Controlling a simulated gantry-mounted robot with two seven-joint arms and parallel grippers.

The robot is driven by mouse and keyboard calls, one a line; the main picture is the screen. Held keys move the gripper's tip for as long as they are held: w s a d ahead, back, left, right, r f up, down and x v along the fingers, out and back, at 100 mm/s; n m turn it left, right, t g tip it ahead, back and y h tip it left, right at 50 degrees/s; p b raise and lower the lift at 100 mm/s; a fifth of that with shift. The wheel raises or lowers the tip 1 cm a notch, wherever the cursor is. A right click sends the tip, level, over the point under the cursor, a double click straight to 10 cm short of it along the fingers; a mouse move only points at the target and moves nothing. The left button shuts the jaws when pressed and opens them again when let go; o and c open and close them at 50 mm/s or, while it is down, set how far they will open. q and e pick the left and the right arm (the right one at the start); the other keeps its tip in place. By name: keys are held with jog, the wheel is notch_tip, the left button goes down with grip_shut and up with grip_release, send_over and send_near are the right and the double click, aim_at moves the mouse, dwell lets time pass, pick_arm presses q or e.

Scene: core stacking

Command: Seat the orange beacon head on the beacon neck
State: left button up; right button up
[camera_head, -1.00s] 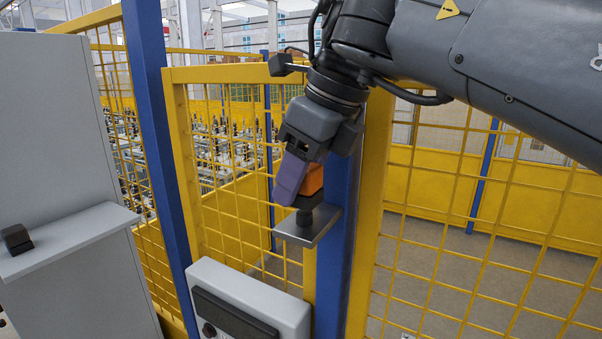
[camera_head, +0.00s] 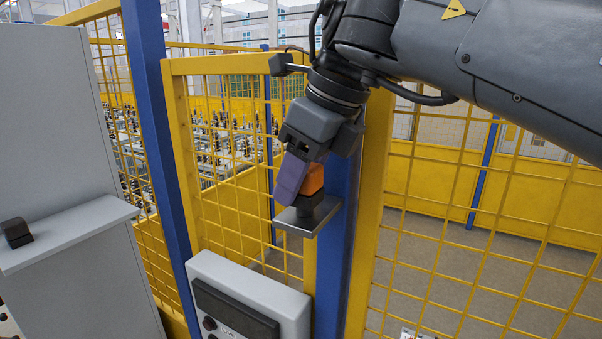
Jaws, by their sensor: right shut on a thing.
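The orange beacon head (camera_head: 314,178) is in my right gripper (camera_head: 302,180), whose purple finger hides its left part. The black beacon neck (camera_head: 307,207) stands upright on a small grey bracket plate (camera_head: 300,228) fixed at the blue post. The head is directly above the neck, with its lower edge at the neck's top. I cannot tell whether it is fully seated, since the finger covers part of the joint. My left gripper is not in view.
A grey control box (camera_head: 249,296) sits below the bracket. A grey shelf (camera_head: 75,236) with a black block (camera_head: 17,232) is at the left. Blue posts (camera_head: 341,240) and yellow mesh fence (camera_head: 480,220) stand close around and behind the right gripper.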

aim_at(314, 166)
jog(key=shift+f+b, duration=0.4)
jog(key=shift+f, duration=0.35)
jog(key=o, duration=1.1)
jog(key=shift+r, duration=0.25)
jog(key=v, duration=0.5)
jog(key=shift+p+v, duration=1.8)
jog(key=shift+v, duration=0.9)
jog(key=shift+s, duration=0.15)
